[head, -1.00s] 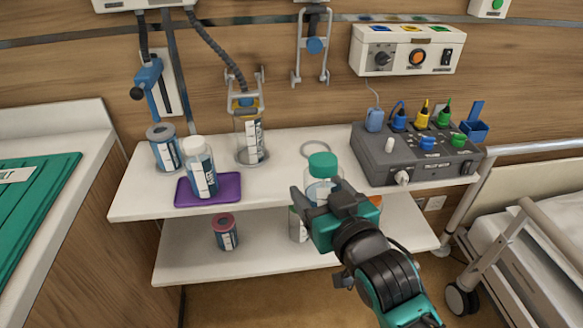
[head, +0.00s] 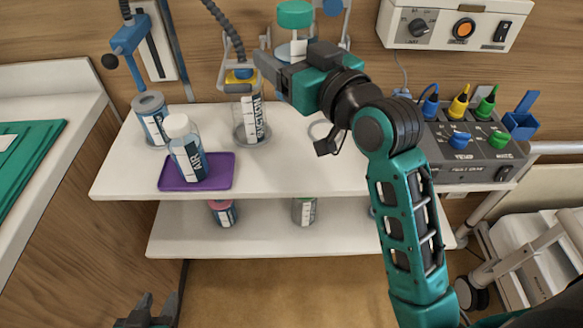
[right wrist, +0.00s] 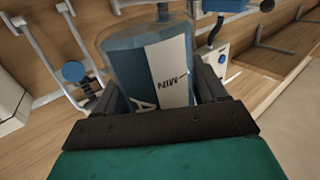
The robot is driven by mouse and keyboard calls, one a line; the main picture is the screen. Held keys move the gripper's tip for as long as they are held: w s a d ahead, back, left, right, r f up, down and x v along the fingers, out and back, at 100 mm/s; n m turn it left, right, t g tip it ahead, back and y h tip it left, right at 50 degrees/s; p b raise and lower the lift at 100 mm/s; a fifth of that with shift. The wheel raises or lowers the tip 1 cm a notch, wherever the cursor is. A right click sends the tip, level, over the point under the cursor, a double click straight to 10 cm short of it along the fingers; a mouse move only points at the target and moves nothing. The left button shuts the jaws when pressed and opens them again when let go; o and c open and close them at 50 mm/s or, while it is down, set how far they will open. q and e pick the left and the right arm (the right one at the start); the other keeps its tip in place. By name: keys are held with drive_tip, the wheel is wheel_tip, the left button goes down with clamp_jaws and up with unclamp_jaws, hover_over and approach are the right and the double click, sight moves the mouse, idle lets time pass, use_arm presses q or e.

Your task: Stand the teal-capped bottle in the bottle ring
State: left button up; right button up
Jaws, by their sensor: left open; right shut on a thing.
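The teal-capped bottle (head: 295,15) is held upright, high above the upper shelf, in the head view. My right gripper (head: 283,72) is shut on its body. The right wrist view shows the clear blue-tinted bottle (right wrist: 130,50) with its white and dark label between the fingers. My left gripper (head: 152,308) is open and empty at the bottom left edge, away from the shelf.
A white-capped bottle (head: 188,155) stands on a purple tray (head: 222,172). A grey device (head: 480,150) fills the shelf's right end. The front middle is clear.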

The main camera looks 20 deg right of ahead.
drive_tip(key=shift+a+r+y, duration=0.3)
drive_tip(key=shift+a+r, duration=0.1)
drive_tip(key=shift+r, duration=0.35)
use_arm(q)
drive_tip(key=shift+s+a, duration=0.1)
drive_tip(key=shift+w+d+f+h+b, duration=0.25)
drive_tip(key=shift+d+f+b, duration=0.2)
drive_tip(key=shift+f+b, duration=0.7)
drive_tip(key=shift+w+d+f+h+b, duration=0.2)
drive_tip(key=shift+d+f+b, duration=0.25)
drive_tip(key=shift+b, duration=1.2)
use_arm(e)
drive_tip(key=shift+f, duration=9.85)
use_arm(q)
drive_tip(key=shift+f, duration=0.1)
use_arm(e)
drive_tip(key=shift+f, duration=0.15)
drive_tip(key=o, duration=1.3)
drive_tip(key=shift+f, duration=0.1)
drive_tip(key=shift+c, duration=0.2)
